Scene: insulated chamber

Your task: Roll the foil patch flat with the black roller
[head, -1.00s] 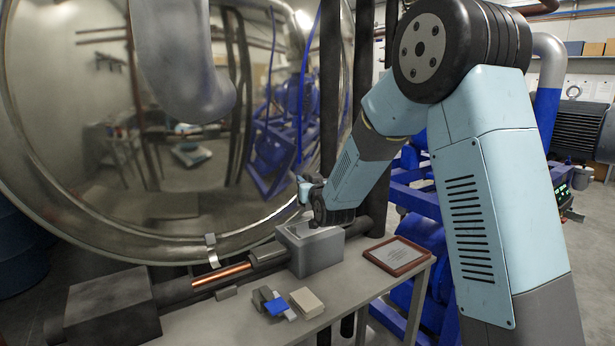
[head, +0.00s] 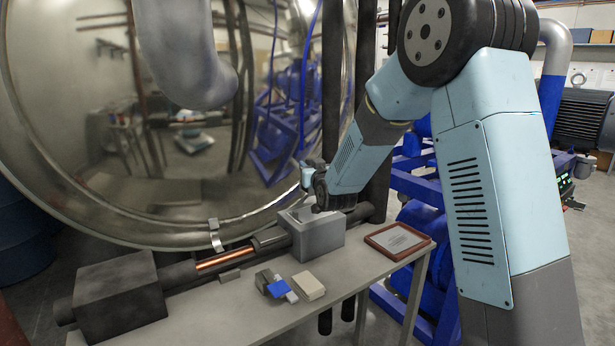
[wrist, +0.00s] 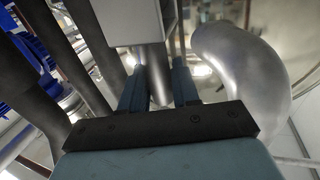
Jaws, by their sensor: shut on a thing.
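My gripper (head: 305,174) is above and behind the grey box on the bench, close to the curved steel vessel wall. In the wrist view its two fingers (wrist: 160,88) have a narrow gap between them, with something greyish in line with it. I take the held thing to be the black roller, but its shape cannot be made out. A bright metallic strip (head: 215,236), possibly the foil patch, stands bent at the bench's back edge by the dark pipe. I cannot tell whether it touches the pipe.
The grey box (head: 318,240), a framed panel (head: 397,241), a blue piece (head: 278,289) and a beige block (head: 308,285) sit on the bench (head: 225,310). A copper pipe section (head: 226,258) runs behind. A large metal elbow duct (head: 190,65) hangs above, also in the wrist view (wrist: 245,75).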

